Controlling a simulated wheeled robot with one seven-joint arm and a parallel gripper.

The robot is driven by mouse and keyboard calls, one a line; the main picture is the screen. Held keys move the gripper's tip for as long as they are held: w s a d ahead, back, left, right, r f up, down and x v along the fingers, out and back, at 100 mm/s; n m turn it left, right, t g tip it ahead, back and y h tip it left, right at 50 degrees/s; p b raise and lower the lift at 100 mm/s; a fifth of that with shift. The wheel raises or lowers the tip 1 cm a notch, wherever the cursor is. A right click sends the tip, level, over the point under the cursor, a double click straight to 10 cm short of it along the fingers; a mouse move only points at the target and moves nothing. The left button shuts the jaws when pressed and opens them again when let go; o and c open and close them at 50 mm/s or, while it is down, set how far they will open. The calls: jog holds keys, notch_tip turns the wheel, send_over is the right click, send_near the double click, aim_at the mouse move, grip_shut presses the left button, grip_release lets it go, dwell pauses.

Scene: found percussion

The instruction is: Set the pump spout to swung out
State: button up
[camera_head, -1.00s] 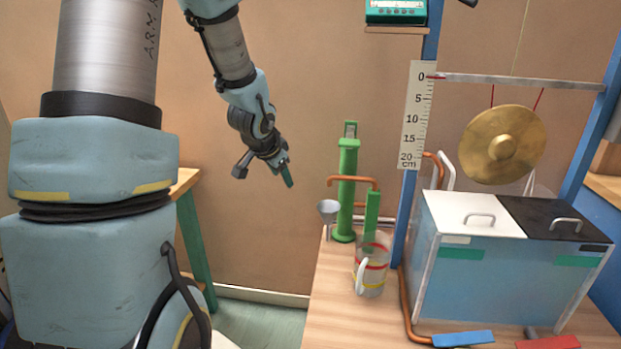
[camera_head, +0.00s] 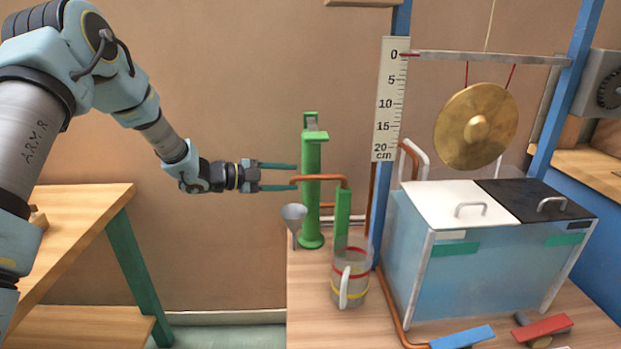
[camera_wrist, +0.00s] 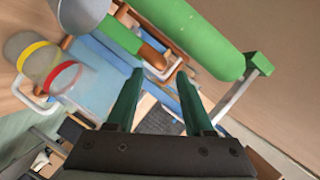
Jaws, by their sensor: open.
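The green pump (camera_head: 312,205) stands upright at the left end of the bench; its column also shows in the wrist view (camera_wrist: 195,35). Its copper spout (camera_head: 325,178) crosses at mid-height and bends down on the right into a green sleeve (camera_head: 342,218) above the clear jug. The copper pipe also shows ahead of the fingers in the wrist view (camera_wrist: 152,48). My gripper (camera_head: 296,177) is open and empty, level, its fingers pointing right at the column. The lower finger looks close to the pipe's left end; I cannot tell whether they touch. Both fingers show in the wrist view (camera_wrist: 158,74).
A grey funnel (camera_head: 294,213) stands left of the pump. The clear jug (camera_head: 350,280) has red and yellow bands. A blue post, a scale (camera_head: 388,100), a gong (camera_head: 476,127) and a lidded tank (camera_head: 480,265) are to the right.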

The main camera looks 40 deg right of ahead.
aim_at(319, 178)
jog(key=p+x, duration=0.1)
jog(key=x, duration=0.8)
jog(key=shift+d+f, duration=0.1)
grip_shut()
dwell(1.2)
